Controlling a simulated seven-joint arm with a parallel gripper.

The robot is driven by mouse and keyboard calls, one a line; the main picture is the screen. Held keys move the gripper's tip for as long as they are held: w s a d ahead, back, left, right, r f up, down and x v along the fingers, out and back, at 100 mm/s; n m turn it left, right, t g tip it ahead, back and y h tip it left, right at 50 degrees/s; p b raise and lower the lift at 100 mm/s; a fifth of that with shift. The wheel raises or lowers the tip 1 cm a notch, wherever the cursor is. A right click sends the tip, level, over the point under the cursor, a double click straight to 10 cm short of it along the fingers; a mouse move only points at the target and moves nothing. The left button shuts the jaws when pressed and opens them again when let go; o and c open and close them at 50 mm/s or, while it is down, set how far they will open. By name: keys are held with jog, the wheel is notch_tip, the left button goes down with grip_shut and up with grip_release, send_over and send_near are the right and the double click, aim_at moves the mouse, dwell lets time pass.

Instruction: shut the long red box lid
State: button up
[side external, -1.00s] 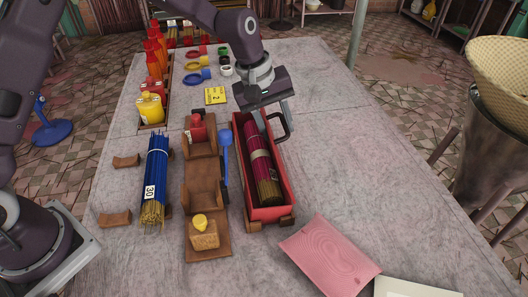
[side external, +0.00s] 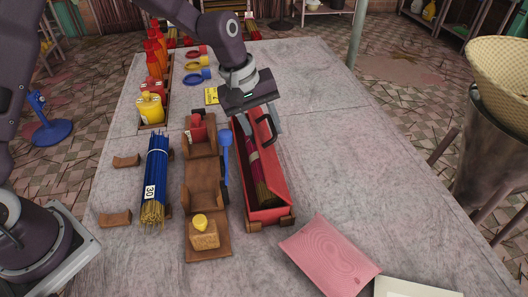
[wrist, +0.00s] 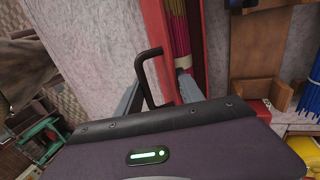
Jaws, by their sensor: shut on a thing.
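The long red box (side external: 266,217) stands on the table with a bundle of incense sticks (side external: 255,172) in it. Its red lid (side external: 273,168) is tilted up along the right side, leaning partly over the box. The opening still shows on the left. My gripper (side external: 264,122) is at the far part of the lid, shut on its black handle (side external: 270,136). In the wrist view the handle (wrist: 147,76) sits between the two fingers, beside the red lid edge (wrist: 159,50). The exact finger contact is partly hidden.
A brown wooden stand (side external: 207,245) and a blue spoon-like tool (side external: 226,155) lie close left of the box. Blue sticks (side external: 156,175) are farther left. A pink sheet (side external: 329,255) lies at the front right. The table right of the box is clear.

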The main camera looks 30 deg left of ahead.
jog(key=shift+s+a+f, duration=0.5)
jog(key=shift+s+a, duration=0.1)
dwell(0.5)
jog(key=shift+s+a+f, duration=0.45)
jog(key=shift+s+f, duration=0.05)
jog(key=shift+f, duration=0.1)
jog(key=shift+s+a+f, duration=0.2)
jog(key=shift+f, duration=0.15)
jog(key=shift+s+a+f, duration=0.15)
jog(key=shift+f, duration=0.2)
jog(key=shift+c, duration=0.4)
jog(key=o, duration=0.7)
